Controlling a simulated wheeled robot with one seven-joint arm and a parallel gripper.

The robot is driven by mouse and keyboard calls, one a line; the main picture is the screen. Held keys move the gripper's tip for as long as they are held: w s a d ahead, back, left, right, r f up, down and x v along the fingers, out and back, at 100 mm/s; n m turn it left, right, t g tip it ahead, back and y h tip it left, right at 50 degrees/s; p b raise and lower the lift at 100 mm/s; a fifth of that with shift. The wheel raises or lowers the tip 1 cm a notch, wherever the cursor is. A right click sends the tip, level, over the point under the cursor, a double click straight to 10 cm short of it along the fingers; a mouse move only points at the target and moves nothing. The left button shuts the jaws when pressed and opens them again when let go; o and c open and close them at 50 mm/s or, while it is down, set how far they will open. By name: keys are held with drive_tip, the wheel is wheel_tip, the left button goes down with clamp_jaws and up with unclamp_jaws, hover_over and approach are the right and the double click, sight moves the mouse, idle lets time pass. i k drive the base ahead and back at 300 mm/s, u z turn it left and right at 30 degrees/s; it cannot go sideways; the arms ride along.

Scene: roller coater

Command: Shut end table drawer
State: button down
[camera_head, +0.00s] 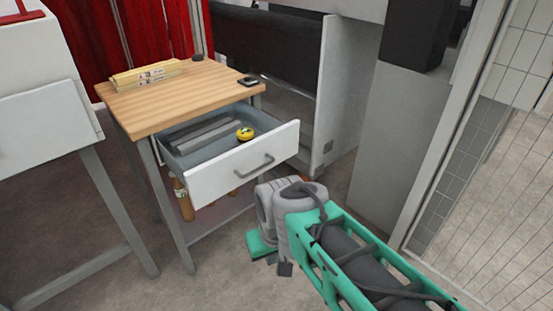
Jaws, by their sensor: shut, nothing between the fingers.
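The end table (195,89) has a light wooden top and grey metal legs. Its drawer (240,163) is pulled well out, with a white front and a grey bar handle (254,166). Inside lie a yellow round object (245,134) and grey flat strips (204,133). My gripper (279,265) is low, below and to the right of the drawer front in the picture, with small dark fingers pointing down. It is shut and empty. It appears apart from the drawer front; the grey wrist hides part of the space beside the drawer's right corner.
Folded yellow rulers (146,74) and a small black item (248,82) lie on the tabletop. A white cabinet on grey legs (47,120) stands at left, a grey panel (385,145) at right. Bottles (183,199) stand beneath the drawer. Floor (200,280) in front is clear.

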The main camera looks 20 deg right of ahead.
sight(210, 172)
drive_tip(key=u, duration=1.8)
drive_tip(key=i, duration=1.2)
drive_tip(key=z, duration=1.65)
